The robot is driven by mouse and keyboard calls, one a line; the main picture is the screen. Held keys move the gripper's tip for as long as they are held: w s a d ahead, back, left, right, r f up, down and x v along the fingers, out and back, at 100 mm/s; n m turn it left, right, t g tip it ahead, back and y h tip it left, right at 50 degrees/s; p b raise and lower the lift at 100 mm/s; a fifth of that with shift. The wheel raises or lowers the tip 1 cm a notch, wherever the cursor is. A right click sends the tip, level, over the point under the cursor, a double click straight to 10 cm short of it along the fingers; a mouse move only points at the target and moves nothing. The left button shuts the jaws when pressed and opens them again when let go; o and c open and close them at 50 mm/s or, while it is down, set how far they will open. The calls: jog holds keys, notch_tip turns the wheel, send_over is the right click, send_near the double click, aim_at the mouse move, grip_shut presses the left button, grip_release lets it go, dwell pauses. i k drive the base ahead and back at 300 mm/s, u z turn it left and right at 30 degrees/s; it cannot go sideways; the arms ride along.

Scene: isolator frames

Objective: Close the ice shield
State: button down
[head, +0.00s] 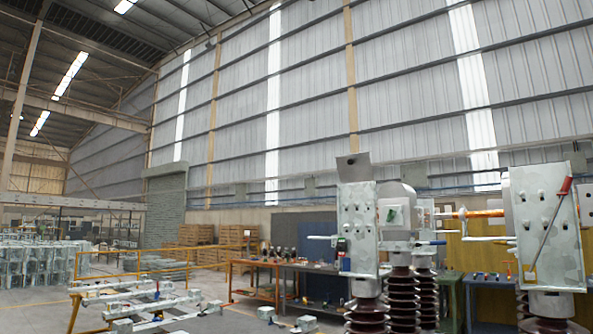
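The isolator frame stands at the right in the head view. My gripper is not in view.
A workbench (300,268) with small items stands behind the isolator. Galvanised metal parts (145,305) lie at the lower left, with yellow railings (135,255) behind. Wooden pallets (205,236) are stacked by the wall.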

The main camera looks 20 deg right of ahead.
aim_at(357, 168)
jog(key=z, duration=0.05)
jog(key=i, duration=1.3)
jog(key=z, duration=0.65)
